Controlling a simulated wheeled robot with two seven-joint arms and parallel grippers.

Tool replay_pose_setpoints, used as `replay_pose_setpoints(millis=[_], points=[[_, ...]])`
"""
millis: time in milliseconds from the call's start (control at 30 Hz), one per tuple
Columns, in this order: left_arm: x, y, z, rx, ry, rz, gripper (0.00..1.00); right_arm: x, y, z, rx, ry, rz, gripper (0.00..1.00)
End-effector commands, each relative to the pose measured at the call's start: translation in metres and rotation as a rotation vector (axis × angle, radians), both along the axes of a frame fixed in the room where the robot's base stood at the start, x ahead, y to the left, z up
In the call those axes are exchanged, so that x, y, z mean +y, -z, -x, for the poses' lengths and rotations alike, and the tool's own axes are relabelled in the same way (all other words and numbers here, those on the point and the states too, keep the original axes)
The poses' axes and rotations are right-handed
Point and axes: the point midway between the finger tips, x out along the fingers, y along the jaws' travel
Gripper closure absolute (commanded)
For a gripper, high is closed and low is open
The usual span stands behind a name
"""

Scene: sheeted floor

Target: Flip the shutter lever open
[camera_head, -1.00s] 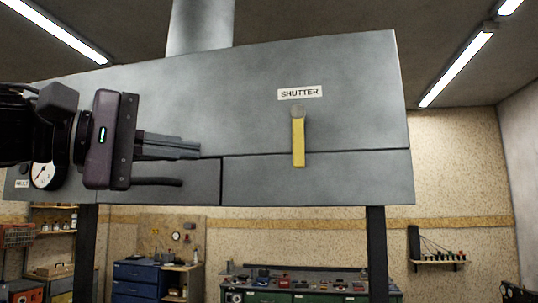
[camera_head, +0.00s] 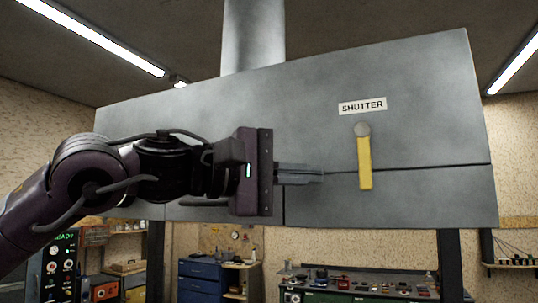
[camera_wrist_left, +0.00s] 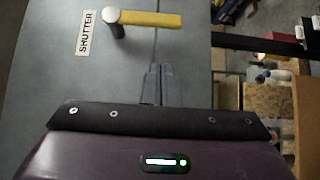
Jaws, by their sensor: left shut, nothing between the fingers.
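The shutter lever is a yellow bar (camera_head: 365,163) hanging straight down from a round grey pivot (camera_head: 362,129) on the front of a grey metal hood (camera_head: 430,110). A white SHUTTER label (camera_head: 362,106) sits above it. In the left wrist view the yellow lever (camera_wrist_left: 150,18) shows beyond my fingers, with the label (camera_wrist_left: 86,33) beside it. My left gripper (camera_head: 322,174) is shut and empty, its fingertips a short way left of the lever's lower part and apart from it. The fingers also show shut in the left wrist view (camera_wrist_left: 158,72). My right gripper is not in view.
The hood stands on dark posts (camera_head: 452,262) with a seam across its front. Behind and below are a blue drawer cabinet (camera_head: 205,280) and a workbench with small items (camera_head: 360,285). The space right of the lever is clear.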

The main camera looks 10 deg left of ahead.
Motion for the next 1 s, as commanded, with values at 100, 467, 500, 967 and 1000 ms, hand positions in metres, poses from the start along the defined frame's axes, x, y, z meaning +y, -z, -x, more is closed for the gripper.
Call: replay_pose_setpoints(millis=[100, 467, 500, 967, 1000], points=[[-0.021, -0.004, -0.001, -0.001, 0.003, -0.003, 1.00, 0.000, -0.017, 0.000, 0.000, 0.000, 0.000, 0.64], [-0.045, 0.000, 0.004, 0.001, 0.000, 0.001, 1.00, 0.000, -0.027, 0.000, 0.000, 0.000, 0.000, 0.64], [-0.045, 0.000, 0.004, 0.001, 0.000, 0.001, 1.00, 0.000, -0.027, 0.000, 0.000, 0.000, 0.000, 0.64], [-0.047, 0.006, 0.004, 0.006, 0.001, 0.031, 1.00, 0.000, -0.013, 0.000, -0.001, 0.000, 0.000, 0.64], [-0.047, 0.006, 0.004, 0.008, 0.001, 0.040, 1.00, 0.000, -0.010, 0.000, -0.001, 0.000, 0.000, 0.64]])
